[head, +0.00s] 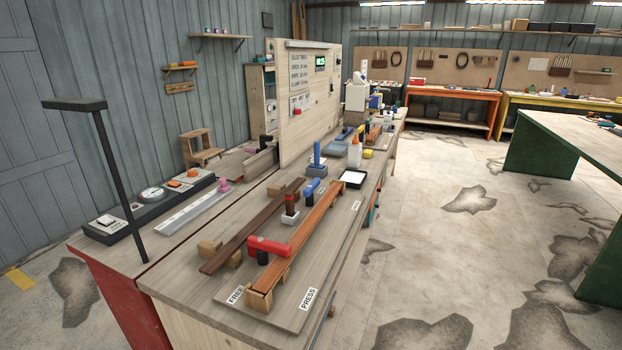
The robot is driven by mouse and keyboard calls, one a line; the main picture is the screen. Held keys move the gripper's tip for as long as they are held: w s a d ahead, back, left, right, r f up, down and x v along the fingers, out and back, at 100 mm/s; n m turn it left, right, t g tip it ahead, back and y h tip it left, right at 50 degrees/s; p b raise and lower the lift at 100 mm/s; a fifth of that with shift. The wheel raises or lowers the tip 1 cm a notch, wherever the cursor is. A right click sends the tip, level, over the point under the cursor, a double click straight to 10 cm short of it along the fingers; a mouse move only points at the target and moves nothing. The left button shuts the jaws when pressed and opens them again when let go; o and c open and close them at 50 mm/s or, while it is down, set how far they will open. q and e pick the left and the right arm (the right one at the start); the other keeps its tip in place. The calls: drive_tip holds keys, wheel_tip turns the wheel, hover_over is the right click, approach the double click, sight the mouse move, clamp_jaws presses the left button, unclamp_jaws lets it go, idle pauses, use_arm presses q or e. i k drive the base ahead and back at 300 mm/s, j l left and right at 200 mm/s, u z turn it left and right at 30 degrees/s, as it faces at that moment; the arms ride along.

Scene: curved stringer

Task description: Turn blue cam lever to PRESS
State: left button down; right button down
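The blue cam lever (312,187) is a small blue handle on a dark post, beyond the red cam lever (268,245) along the wooden clamping jig. A long reddish-brown wood strip (305,238) runs along the jig beside both levers. At the near end of the base board are a FREE label (236,295) on the left and a PRESS label (308,299) on the right. Small white labels (356,205) also sit near the far end, too small to read surely. The blue lever's exact angle is hard to tell. Neither of my grippers shows.
A dark wood strip (250,227) lies left of the jig, and a brown-handled tool (290,207) stands between the strips. A blue upright tool (317,155) and a white tray (353,179) stand beyond. A tall panel (305,105) rises behind. The floor at right is open.

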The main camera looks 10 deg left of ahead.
sight(311, 188)
drive_tip(key=i+l+u, duration=0.35)
drive_tip(key=l, duration=0.2)
drive_tip(key=i+l+u, duration=0.35)
drive_tip(key=l, duration=0.35)
drive_tip(key=i+l+u, duration=0.2)
drive_tip(key=l, duration=0.15)
drive_tip(key=i+l+u, duration=0.35)
drive_tip(key=l, duration=0.3)
drive_tip(key=i+l+u, duration=0.15)
drive_tip(key=i+l, duration=0.15)
drive_tip(key=i+l+u, duration=0.15)
drive_tip(key=l, duration=0.3)
drive_tip(key=i, duration=0.05)
